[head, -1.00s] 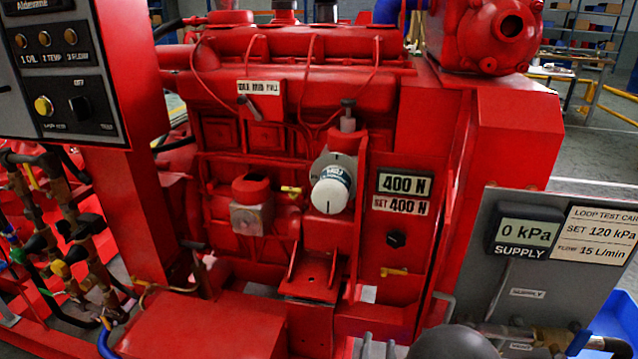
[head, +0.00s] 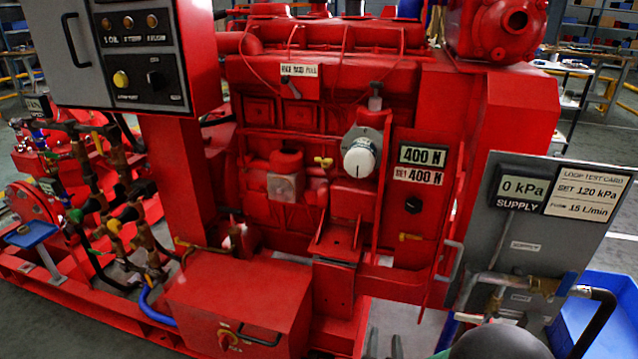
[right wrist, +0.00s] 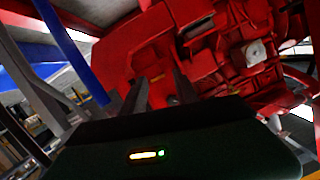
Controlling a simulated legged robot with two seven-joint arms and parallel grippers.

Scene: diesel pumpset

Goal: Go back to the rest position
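My right gripper (head: 383,342) shows only as two grey fingertips at the bottom edge of the head view, in front of the red engine (head: 335,100). In the right wrist view the right gripper (right wrist: 160,88) has its two fingers standing apart with nothing seen between them. The red engine body (right wrist: 215,30) lies beyond them. A dark rounded part of my right arm shows at the bottom right of the head view. My left gripper is out of both views.
The grey supply panel (head: 540,225), with pipes below, stands at the right. A blue bin (head: 600,315) is beside it. The control box (head: 125,50) is at the upper left. A red box with a rotary switch (head: 240,300) sits low in front.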

